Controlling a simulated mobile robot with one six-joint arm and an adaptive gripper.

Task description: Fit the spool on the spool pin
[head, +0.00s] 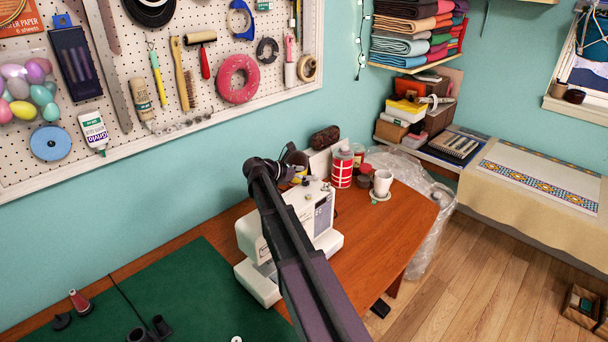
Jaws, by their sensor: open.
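The white sewing machine (327,218) stands on the wooden table, partly covered by my dark arm. My gripper (293,163) is at the far end of the arm, above the back of the machine's top. It is open, though its fingers are small and partly hidden. A small yellowish thing (300,175) shows just below the gripper; I cannot tell whether it is the spool or whether the fingers touch it. I cannot make out the spool pin.
The green mat (180,290) holds small dark items. A pegboard (130,75) with tools hangs behind. The table's right front is clear.

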